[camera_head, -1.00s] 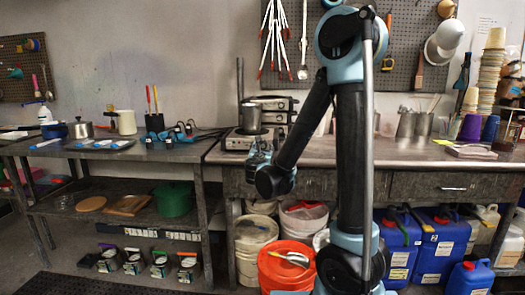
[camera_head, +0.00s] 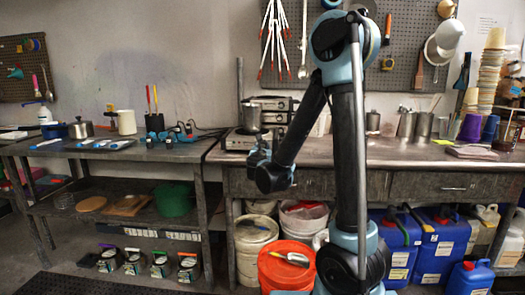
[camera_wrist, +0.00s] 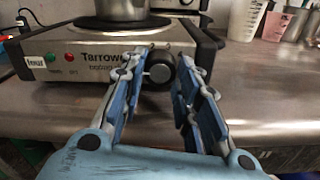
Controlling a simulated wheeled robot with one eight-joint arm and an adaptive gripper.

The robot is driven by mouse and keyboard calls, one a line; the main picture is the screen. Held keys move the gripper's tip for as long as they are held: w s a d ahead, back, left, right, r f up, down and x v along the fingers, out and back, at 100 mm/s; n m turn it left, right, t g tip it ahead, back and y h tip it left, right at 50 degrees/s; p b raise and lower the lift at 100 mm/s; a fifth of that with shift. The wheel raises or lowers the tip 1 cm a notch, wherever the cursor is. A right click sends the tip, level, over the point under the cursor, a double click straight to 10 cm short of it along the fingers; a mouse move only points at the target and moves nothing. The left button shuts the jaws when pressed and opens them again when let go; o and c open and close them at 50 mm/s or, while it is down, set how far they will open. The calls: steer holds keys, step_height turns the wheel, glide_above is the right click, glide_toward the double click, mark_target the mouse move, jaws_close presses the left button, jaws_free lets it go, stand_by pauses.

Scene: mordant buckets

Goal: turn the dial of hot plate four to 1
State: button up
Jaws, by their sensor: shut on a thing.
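Hot plate four (camera_wrist: 95,55) fills the upper left of the wrist view. It is a steel box with a small white label (camera_wrist: 35,61) at its left front, apparently reading FOUR. Its dial (camera_wrist: 161,69) is a round dark knob with a grey face at the front's right end. My gripper (camera_wrist: 163,63) has its two blue fingers on either side of the dial, shut on it.
A metal pot (camera_head: 251,118) stands on the hot plate, and its base also shows in the wrist view (camera_wrist: 122,8). More stacked equipment (camera_head: 280,105) stands behind. Cups and containers line the bench to the right. Buckets (camera_head: 286,266) stand below.

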steer(key=shift+m, duration=0.4)
steer(key=m, duration=0.3)
steer(key=shift+d+m, duration=0.1)
steer(key=shift+m, duration=1.5)
steer(key=o, duration=1.1)
steer(key=shift+c, duration=0.2)
